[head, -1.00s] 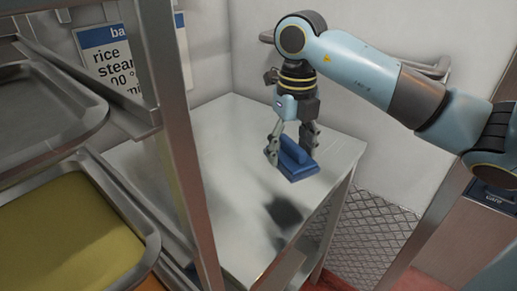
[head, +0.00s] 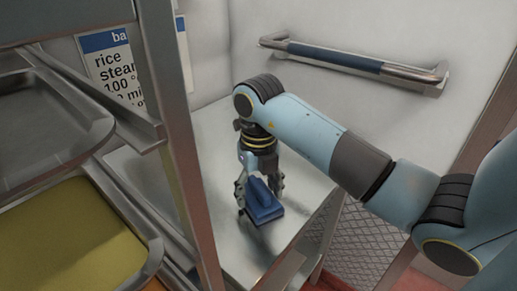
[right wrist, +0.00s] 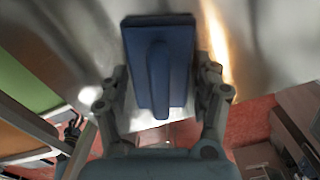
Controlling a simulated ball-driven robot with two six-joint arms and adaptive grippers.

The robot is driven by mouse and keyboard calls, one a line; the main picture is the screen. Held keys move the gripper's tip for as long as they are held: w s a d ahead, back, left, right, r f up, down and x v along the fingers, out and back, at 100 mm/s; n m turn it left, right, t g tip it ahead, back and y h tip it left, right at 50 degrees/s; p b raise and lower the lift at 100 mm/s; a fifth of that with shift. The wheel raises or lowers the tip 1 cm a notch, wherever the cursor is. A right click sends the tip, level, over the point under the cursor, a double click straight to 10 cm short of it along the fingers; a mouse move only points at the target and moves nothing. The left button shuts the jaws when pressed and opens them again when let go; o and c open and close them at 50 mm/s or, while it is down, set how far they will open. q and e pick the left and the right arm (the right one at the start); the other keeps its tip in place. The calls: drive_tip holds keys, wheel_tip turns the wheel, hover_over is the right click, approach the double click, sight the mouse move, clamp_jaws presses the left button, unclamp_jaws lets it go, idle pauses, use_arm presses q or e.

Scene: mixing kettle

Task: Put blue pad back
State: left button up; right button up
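The blue pad (head: 264,212), a flat block with a raised ridge handle, is low over the steel table (head: 222,125) in the head view. I cannot tell whether it touches the tabletop. My right gripper (head: 259,187) points down, with one finger on each side of the pad. In the right wrist view the pad (right wrist: 160,60) sits between the fingers (right wrist: 163,100), which are close against its side edges. A small dark shape (right wrist: 72,130) at the left of that view may be my left gripper, too small to read. The head view does not show my left gripper.
A rack with metal trays (head: 150,262) stands at the left, its post (head: 180,165) in front of the table. A wall rail with a blue middle (head: 335,58) is behind my right arm. A rice sign (head: 112,65) hangs at the back left.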

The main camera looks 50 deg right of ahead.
sight(258, 184)
drive_tip(key=o, duration=0.4)
drive_tip(key=shift+c, duration=0.2)
drive_tip(key=shift+r, duration=0.25)
wheel_tip(258, 184, up, 5)
drive_tip(key=shift+w+f, duration=0.1)
wheel_tip(258, 184, up, 5)
drive_tip(key=p, duration=0.4)
drive_tip(key=shift+r, duration=0.2)
drive_tip(key=shift+r+p, duration=0.65)
